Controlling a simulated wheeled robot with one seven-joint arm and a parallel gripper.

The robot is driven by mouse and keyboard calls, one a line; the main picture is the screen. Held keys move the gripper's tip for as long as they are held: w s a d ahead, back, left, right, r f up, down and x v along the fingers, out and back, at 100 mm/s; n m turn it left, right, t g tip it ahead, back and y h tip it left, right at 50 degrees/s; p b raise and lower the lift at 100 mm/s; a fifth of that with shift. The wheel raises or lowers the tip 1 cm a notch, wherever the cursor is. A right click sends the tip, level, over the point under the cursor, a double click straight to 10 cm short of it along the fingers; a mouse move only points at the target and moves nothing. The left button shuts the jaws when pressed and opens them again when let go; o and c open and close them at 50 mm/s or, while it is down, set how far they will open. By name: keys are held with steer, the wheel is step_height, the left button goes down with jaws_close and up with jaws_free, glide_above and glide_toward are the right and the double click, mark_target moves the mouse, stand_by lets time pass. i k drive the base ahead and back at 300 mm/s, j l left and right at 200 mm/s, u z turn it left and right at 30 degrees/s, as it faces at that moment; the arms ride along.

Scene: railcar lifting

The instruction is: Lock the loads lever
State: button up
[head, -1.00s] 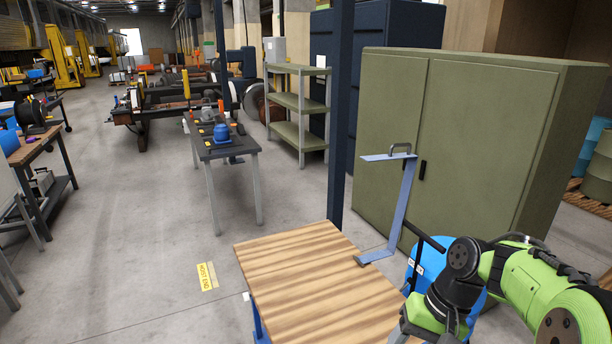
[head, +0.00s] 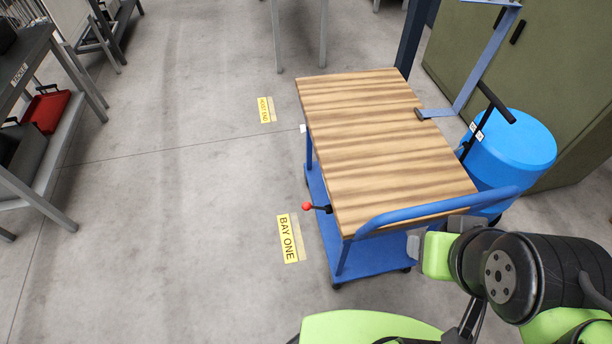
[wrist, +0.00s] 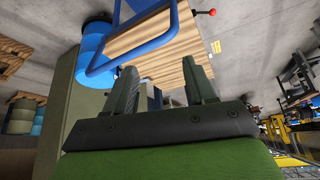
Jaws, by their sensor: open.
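A short lever with a red ball knob (head: 307,206) and a dark stem sticks out from the left side of a blue cart (head: 365,260) with a wooden top (head: 385,140). The knob also shows in the wrist view (wrist: 212,12), near the top edge. No label naming the lever is readable. My gripper (head: 438,236) is by the cart's blue push handle (head: 440,209), to the right of the lever and well apart from it. In the wrist view my gripper (wrist: 160,69) has its two fingers spread, with nothing held between them.
A blue drum (head: 512,150) stands right of the cart, beside a green cabinet (head: 560,70). A blue metal bracket (head: 484,65) rises at the cart's far right corner. A yellow BAY ONE floor label (head: 288,238) lies left of the cart. The floor left of it is clear.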

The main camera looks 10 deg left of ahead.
mark_target(306, 205)
steer(key=i+j+u, duration=0.1)
steer(key=j+u, duration=0.3)
steer(key=i+j+u, duration=0.1)
steer(key=j+u, duration=0.15)
steer(key=u, duration=0.15)
steer(key=i+j+u, duration=0.2)
steer(key=u, duration=0.2)
